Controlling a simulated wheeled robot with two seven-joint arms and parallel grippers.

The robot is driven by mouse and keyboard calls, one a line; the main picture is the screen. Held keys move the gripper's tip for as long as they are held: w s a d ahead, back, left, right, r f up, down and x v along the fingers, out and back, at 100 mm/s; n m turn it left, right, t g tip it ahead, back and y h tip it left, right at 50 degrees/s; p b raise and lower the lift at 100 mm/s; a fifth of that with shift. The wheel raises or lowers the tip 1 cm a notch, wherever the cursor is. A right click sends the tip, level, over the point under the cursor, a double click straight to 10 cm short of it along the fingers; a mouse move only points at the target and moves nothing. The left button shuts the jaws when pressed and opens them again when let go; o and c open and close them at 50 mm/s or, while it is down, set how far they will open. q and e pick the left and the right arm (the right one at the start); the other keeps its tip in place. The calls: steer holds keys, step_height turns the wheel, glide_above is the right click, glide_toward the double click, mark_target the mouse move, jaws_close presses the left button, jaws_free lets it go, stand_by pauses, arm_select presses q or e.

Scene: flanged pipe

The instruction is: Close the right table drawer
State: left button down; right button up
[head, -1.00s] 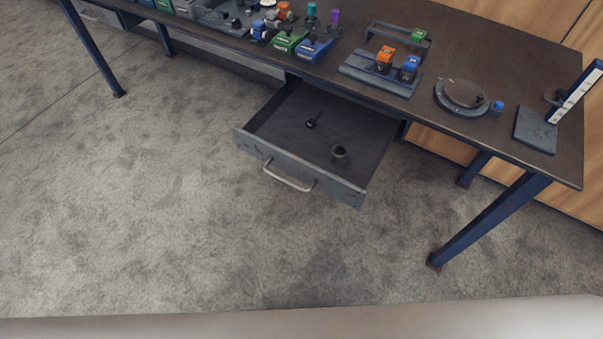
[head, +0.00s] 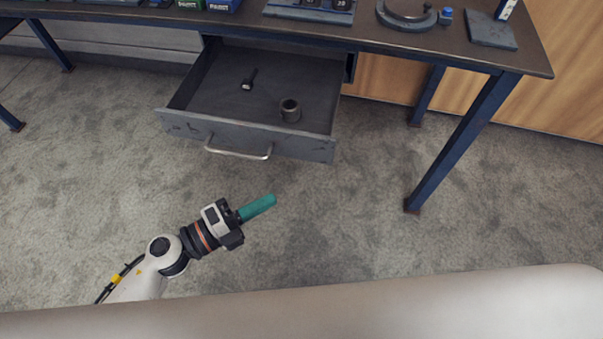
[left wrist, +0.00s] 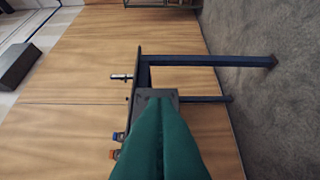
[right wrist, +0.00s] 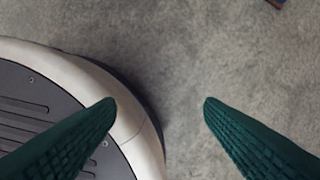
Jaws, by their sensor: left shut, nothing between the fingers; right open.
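The right table drawer (head: 250,135) is pulled out from under the dark table (head: 400,38). Its front panel carries a curved metal handle (head: 238,154). A small dark item (head: 249,79) and a dark cylindrical cup (head: 290,109) lie in the drawer. My left gripper (head: 272,200) is shut and empty, with green fingers. In the head view it shows below the drawer front, apart from it and pointing right. In the left wrist view its fingers (left wrist: 160,110) are together, with the table's end behind. My right gripper (right wrist: 158,102) is open and empty over the floor; the head view does not show it.
A blue table leg (head: 465,140) stands right of the drawer. A round fixture (head: 408,14) and a flat plate (head: 490,32) sit on the tabletop. The grey floor (head: 340,215) in front of the drawer is clear.

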arm_select(q)
steer(key=x, duration=0.4)
steer(key=w+x, duration=0.1)
steer(key=x, duration=0.3)
steer(key=w+a+x, duration=0.1)
steer(key=x, duration=0.3)
steer(key=shift+p, duration=0.4)
steer(key=shift+w+d, duration=0.15)
steer(key=shift+w, duration=0.25)
arm_select(e)
steer(key=shift+s+d+f, duration=0.15)
steer(key=shift+s+f, duration=0.6)
steer(key=shift+s, duration=0.2)
arm_select(q)
steer(key=shift+w, duration=0.1)
